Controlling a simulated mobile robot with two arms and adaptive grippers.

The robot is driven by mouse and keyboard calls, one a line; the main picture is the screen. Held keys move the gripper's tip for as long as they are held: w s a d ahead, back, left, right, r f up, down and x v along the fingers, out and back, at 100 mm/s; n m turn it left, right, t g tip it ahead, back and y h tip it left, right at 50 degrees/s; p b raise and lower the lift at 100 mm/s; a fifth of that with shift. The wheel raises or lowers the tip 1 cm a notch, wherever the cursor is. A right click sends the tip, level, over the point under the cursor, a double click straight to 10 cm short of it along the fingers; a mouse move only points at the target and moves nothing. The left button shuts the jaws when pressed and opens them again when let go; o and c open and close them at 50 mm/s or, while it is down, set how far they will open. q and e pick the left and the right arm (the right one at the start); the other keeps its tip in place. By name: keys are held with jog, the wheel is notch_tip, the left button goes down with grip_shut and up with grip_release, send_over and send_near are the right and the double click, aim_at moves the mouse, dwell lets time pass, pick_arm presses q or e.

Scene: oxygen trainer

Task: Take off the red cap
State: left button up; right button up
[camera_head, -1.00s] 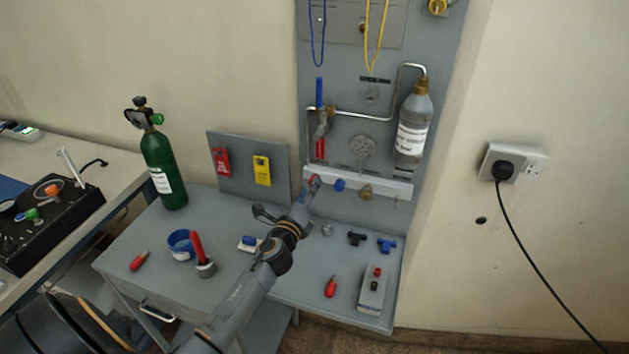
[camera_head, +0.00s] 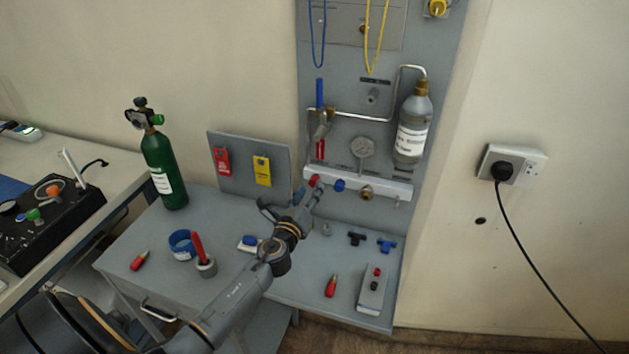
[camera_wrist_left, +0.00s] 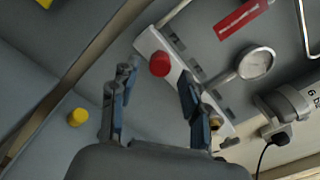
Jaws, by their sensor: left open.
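The red cap (camera_head: 315,181) sits at the left end of the white rail (camera_head: 385,190) on the grey panel. In the left wrist view the red cap (camera_wrist_left: 159,64) shows whole, just beyond the fingertips and roughly between them in the picture. My left gripper (camera_head: 293,201) is open and empty, below and left of the cap in the head view. In the left wrist view its two fingers (camera_wrist_left: 157,84) stand wide apart. I see no contact with the cap. My right gripper is not in view.
A blue cap (camera_head: 339,185) and a brass fitting (camera_head: 367,193) sit beside the red cap on the rail. A gauge (camera_head: 362,147) and a bottle (camera_head: 413,125) are above. Small parts, including a red-handled tool (camera_head: 331,286), lie on the bench below.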

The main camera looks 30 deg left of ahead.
pick_arm(q)
jog(key=shift+w, duration=0.15)
jog(key=shift+x, duration=1.1)
jog(key=shift+c, duration=0.4)
grip_shut()
jog(key=shift+f+n+b, duration=0.15)
jog(key=shift+n+b, duration=0.5)
jog(key=shift+n, duration=1.15)
